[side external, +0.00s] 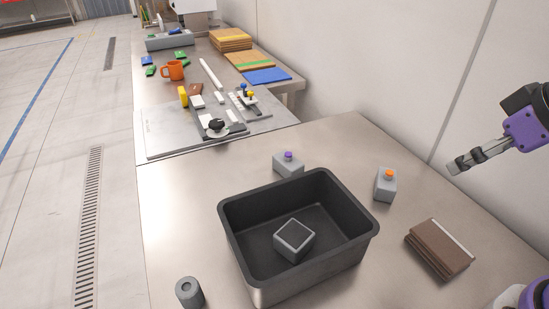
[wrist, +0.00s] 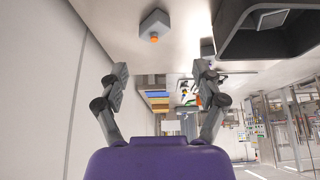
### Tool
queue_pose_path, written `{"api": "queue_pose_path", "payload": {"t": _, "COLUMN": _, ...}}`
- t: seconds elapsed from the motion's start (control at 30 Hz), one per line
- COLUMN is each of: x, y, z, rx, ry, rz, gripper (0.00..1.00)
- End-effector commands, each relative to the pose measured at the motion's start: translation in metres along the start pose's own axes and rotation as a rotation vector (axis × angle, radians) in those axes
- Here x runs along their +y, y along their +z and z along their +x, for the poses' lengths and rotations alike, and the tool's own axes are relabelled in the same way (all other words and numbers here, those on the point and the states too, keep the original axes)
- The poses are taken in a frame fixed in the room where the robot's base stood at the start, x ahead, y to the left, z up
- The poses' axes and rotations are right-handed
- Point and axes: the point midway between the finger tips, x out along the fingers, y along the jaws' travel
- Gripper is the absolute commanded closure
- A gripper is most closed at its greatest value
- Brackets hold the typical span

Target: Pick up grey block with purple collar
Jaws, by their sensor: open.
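The grey block with a purple collar (side external: 288,164) stands on the metal table just behind the dark bin in the side view. The bin's rim hides its lower part. My gripper (side external: 453,166) is at the right of the side view, raised above the table and pointing left, well apart from the block. In the wrist view my gripper (wrist: 160,70) has its two fingers spread, with nothing between them.
The dark bin (side external: 243,273) holds a grey cube (side external: 294,240). A grey block with an orange collar (side external: 385,185) stands right of the bin. A brown stack (side external: 439,249) lies at right, a grey cylinder (side external: 189,291) at front left. A wall runs behind.

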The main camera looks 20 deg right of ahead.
Motion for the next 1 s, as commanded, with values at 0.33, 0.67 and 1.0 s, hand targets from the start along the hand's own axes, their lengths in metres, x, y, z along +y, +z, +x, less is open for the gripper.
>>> {"api": "queue_pose_path", "payload": {"t": 0.33, "x": 0.000, "y": 0.000, "z": 0.000, "rx": 0.000, "ry": 0.000, "rz": 0.000, "gripper": 0.03}}
{"api": "queue_pose_path", "payload": {"t": 0.67, "x": 0.000, "y": -0.001, "z": 0.000, "rx": 0.000, "ry": -0.001, "rz": -0.001, "gripper": 0.03}}
{"api": "queue_pose_path", "payload": {"t": 1.0, "x": -0.033, "y": -0.090, "z": 0.024, "rx": -0.047, "ry": -0.086, "rz": -0.199, "gripper": 0.03}}
